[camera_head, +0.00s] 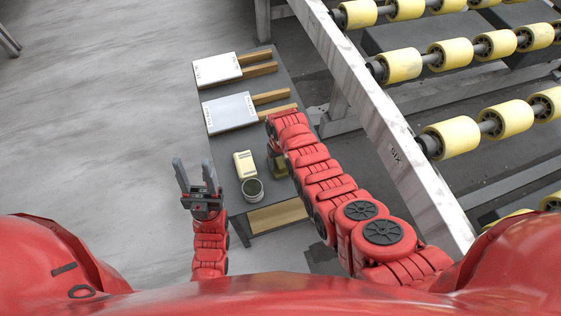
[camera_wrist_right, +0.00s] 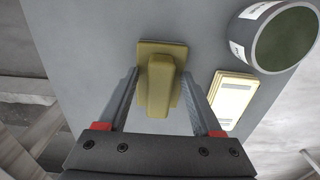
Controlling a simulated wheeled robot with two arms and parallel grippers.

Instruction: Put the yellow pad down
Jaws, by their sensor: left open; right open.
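The yellow pad (camera_wrist_right: 158,88), a flat plate with a raised block-like handle, rests on the grey table in the right wrist view. My right gripper (camera_wrist_right: 161,74) is open, with one finger on each side of the handle and visible gaps between. In the head view, part of the pad (camera_head: 278,165) shows beside my right arm, which hides most of the right gripper. My left gripper (camera_head: 194,167) is open and empty, above the floor just off the table's left edge.
A cream block (camera_head: 244,165) and a round can (camera_head: 253,189) stand on the table (camera_head: 228,170) close to the pad. Two white boards (camera_head: 230,112) (camera_head: 217,69) with wooden strips lie farther back. A roller conveyor (camera_head: 400,160) runs along the right.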

